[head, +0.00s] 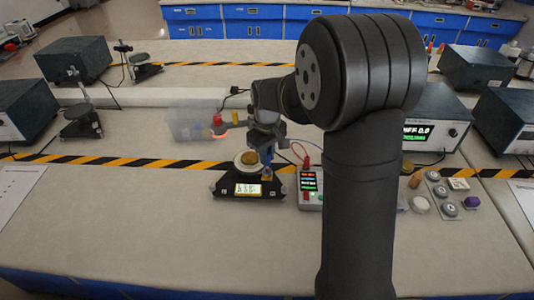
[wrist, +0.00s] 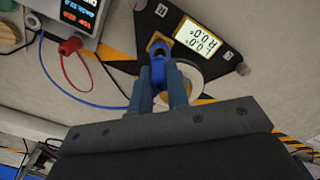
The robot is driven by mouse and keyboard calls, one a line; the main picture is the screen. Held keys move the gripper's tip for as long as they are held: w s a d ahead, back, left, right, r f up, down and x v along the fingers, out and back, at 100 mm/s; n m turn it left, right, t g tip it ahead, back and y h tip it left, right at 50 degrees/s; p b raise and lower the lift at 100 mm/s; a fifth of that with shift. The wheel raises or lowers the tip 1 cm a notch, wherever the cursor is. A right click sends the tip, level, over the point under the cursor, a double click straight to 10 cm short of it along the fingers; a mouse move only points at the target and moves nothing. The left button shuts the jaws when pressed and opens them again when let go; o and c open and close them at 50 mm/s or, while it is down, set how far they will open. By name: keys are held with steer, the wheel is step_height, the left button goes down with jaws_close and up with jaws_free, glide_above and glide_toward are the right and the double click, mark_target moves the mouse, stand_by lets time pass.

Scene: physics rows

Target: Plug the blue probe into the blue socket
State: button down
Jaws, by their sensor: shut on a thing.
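My gripper (wrist: 165,92) is shut on the blue probe (wrist: 158,68), which sits between its two fingers. In the head view, my gripper (head: 266,141) is over the right side of a black triangular stand, with the blue probe (head: 268,157) below it. A blue wire (wrist: 75,95) runs from the probe side toward a grey meter (wrist: 85,12). The meter also shows in the head view (head: 311,201), right of the gripper, with a red plug (wrist: 70,46) on it. I cannot make out the blue socket clearly.
The black stand (head: 225,189) has a lit display (wrist: 197,42) and a pale round disc (wrist: 190,72) close to the fingers. Grey weights (head: 450,210) and a purple block (head: 472,202) lie right. A clear bin (head: 190,122) stands back left. The front left table is bare.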

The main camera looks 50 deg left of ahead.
steer(key=shift+f, duration=1.35)
stand_by(1.4)
steer(key=c, duration=1.1)
jaws_free()
steer(key=shift+o, duration=0.2)
steer(key=shift+r, duration=3.8)
steer(key=shift+f, duration=3.8)
